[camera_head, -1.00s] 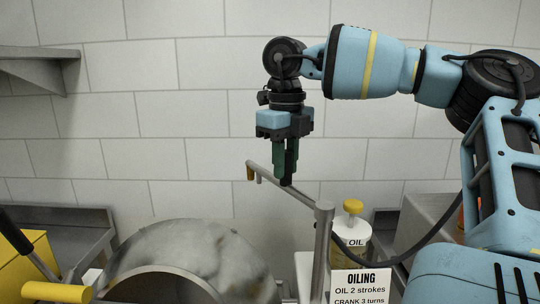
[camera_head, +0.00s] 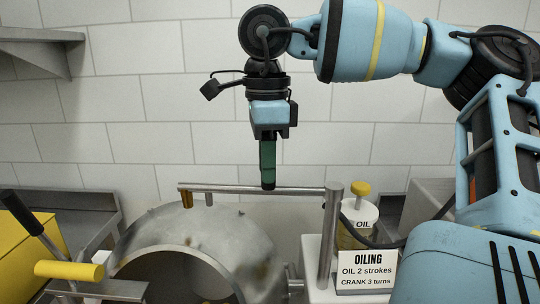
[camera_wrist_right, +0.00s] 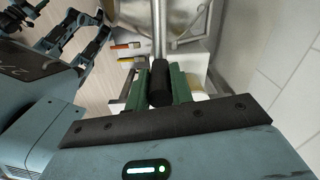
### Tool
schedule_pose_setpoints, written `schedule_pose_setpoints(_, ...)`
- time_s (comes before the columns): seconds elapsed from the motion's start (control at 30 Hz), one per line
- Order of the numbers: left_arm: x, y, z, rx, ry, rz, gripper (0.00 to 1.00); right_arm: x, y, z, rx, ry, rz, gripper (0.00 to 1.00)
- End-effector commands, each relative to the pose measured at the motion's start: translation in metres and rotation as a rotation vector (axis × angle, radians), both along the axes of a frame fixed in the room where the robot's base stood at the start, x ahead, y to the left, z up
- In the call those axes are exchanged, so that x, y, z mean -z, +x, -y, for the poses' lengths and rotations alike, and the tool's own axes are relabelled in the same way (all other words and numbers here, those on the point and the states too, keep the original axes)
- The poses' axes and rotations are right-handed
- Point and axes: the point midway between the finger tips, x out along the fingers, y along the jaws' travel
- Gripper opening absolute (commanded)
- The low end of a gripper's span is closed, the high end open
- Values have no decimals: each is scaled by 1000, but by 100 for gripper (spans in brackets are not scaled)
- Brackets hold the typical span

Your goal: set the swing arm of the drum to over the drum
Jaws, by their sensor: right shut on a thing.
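The swing arm (camera_head: 235,189) is a grey metal bar reaching left from the top of an upright post (camera_head: 329,235). Its free end, with a yellow-brown tip and a short pin, appears above the top of the drum (camera_head: 150,240). The drum is a round, stained metal shell with a wide opening facing me. My right gripper (camera_head: 268,183) points down at the bar from above, its green fingers shut. In the wrist view, the right gripper (camera_wrist_right: 160,90) has its fingers on either side of a black grip (camera_wrist_right: 160,80) on the bar.
An oil bottle (camera_head: 358,220) with a yellow cap and an oiling sign (camera_head: 367,270) stand right of the post. A yellow-handled lever (camera_head: 68,270) and a yellow box (camera_head: 30,250) are at the left. A tiled wall is behind; a shelf (camera_head: 40,36) juts out upper left.

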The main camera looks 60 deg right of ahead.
Motion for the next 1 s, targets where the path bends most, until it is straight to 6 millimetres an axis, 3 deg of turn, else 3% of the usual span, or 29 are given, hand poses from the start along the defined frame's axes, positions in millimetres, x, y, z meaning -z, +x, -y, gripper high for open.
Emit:
schedule_pose_setpoints(0.5,1,-3,0,0,0,-7,56,0,-32,-33,-413,0,-1,0)
schedule_pose_setpoints(1.0,2,-7,0,0,0,-14,56,0,-45,-41,-545,0,-2,0)
